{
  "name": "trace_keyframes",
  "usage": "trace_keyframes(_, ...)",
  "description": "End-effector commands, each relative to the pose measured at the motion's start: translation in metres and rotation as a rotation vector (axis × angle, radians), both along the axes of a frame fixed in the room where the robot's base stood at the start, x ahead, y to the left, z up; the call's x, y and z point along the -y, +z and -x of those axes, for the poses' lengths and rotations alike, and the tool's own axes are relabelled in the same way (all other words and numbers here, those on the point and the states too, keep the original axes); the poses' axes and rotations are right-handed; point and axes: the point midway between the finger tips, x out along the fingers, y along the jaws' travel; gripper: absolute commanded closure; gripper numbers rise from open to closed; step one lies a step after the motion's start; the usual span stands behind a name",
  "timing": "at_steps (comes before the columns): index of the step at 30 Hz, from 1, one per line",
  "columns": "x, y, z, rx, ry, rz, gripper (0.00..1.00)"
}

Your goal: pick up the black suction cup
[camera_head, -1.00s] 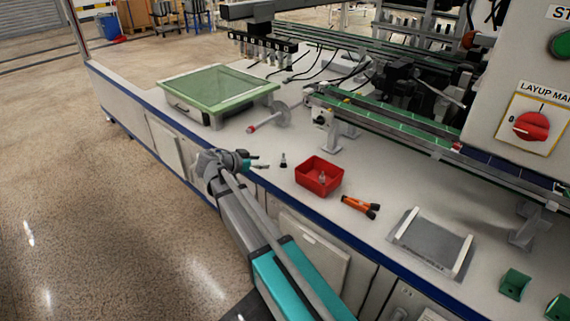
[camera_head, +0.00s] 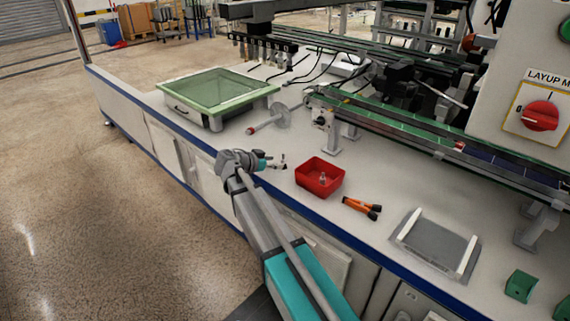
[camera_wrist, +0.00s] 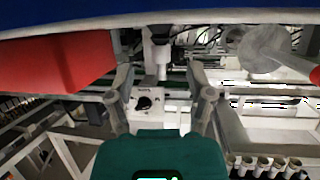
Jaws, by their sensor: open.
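The black suction cup (camera_head: 283,158) is a small upright piece on the white bench top, left of the red bin. In the head view my gripper (camera_head: 275,163) is right at it and partly covers it. The wrist view is upside down; there the cup (camera_wrist: 157,50), with a pale stem, shows in the gap between the two fingers of my gripper (camera_wrist: 160,85). The fingers are spread and hold nothing. I cannot tell whether either finger touches the cup.
A red bin (camera_head: 304,180) with a small pale piece in it stands close to the right. Orange-handled pliers (camera_head: 361,208) and a grey tray (camera_head: 408,233) lie beyond. A disc-shaped tool (camera_head: 277,117) and a green-topped case (camera_head: 189,109) are behind left. The conveyor (camera_head: 400,127) runs behind.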

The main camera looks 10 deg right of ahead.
Motion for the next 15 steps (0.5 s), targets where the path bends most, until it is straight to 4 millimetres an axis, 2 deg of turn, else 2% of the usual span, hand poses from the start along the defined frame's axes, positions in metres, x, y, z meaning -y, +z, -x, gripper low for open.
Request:
trace_keyframes(7,0.021,-0.015,-0.014,0.000,-0.001,0.000,0.32)
trace_keyframes(15,0.037,-0.020,-0.021,0.000,0.000,0.000,0.32)
